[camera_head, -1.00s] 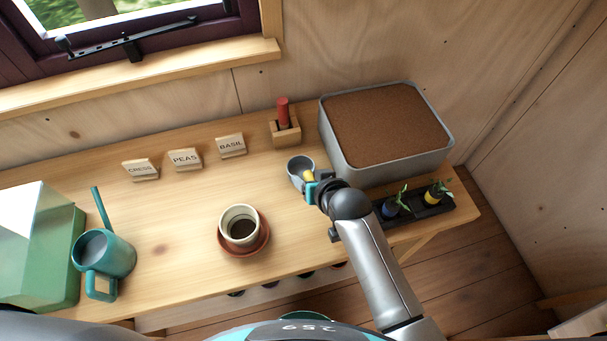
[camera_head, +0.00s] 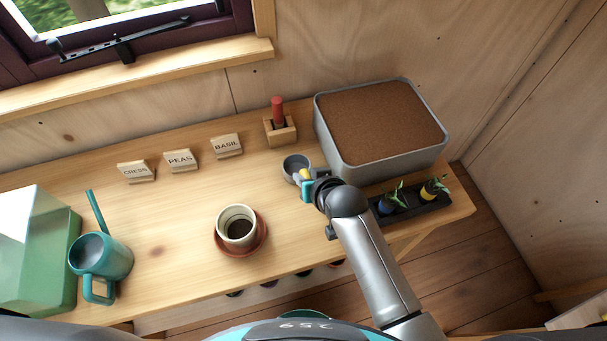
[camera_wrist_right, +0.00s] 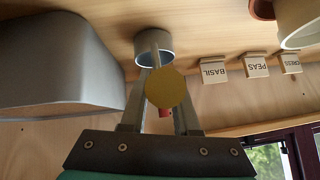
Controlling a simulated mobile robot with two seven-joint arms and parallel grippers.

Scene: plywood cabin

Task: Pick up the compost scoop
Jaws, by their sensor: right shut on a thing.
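The compost scoop (camera_head: 291,166) is a small grey cup with a short handle ending in yellow, at the back right of the bench in front of the large grey bin. My right gripper (camera_head: 307,180) is shut on its handle. In the right wrist view the scoop's cup (camera_wrist_right: 154,47) is beyond the fingers, and the round yellow handle end (camera_wrist_right: 166,89) faces the camera between the fingers. I cannot tell whether the scoop touches the bench. My left gripper is not in view.
The grey bin (camera_head: 380,163) of brown soil stands close behind the scoop. A black tray (camera_head: 411,214) of seedlings lies beside my right arm. A wooden holder (camera_head: 279,133) with a red-handled tool is behind. A pot (camera_head: 237,215) stands on a saucer, with bare bench between it and the watering can (camera_head: 118,259).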

